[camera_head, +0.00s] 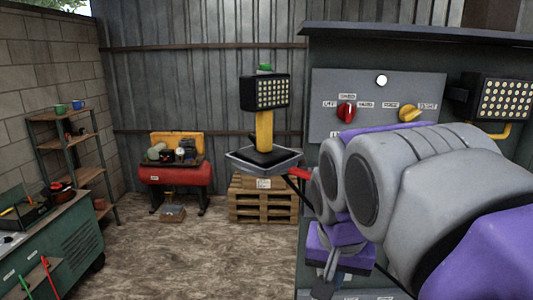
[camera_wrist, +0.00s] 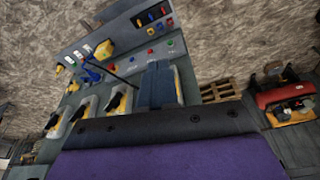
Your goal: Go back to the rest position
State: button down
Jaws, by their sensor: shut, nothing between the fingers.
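My gripper (camera_head: 325,284) hangs low in front of the grey control cabinet, partly hidden behind my own grey and purple arm. It is shut and empty. In the wrist view my gripper (camera_wrist: 158,88) shows as a dark blue-grey shape above a purple body. The control panel (camera_head: 330,88) is behind my arm, with a red knob (camera_head: 346,112) on the left and a yellow knob (camera_head: 409,113) on the right. The wrist view shows a tilted panel (camera_wrist: 125,45) with coloured buttons and several yellow-and-black switches.
A red compressor (camera_head: 180,174) is by the back wall. Shelves (camera_head: 70,150) and a green workbench (camera_head: 65,240) line the left. The middle floor (camera_head: 165,255) is mostly clear.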

jog(key=s+d+f+n+g+b, duration=0.1)
jog(key=s+f+b, duration=0.2)
jog(key=s+f, duration=0.4)
jog(key=s+d+f+n+g+b, duration=0.1)
jog(key=s+f+g+b, duration=0.1)
jog(key=s+f, duration=0.5)
jog(key=s+d+f+n+g+b, duration=0.1)
jog(key=s+f+b, duration=0.4)
jog(key=f, duration=1.1)
jog(key=shift+s+y, duration=0.4)
jog(key=shift+s, duration=0.5)
jog(key=shift+w+r, duration=0.1)
jog(key=shift+r, duration=0.05)
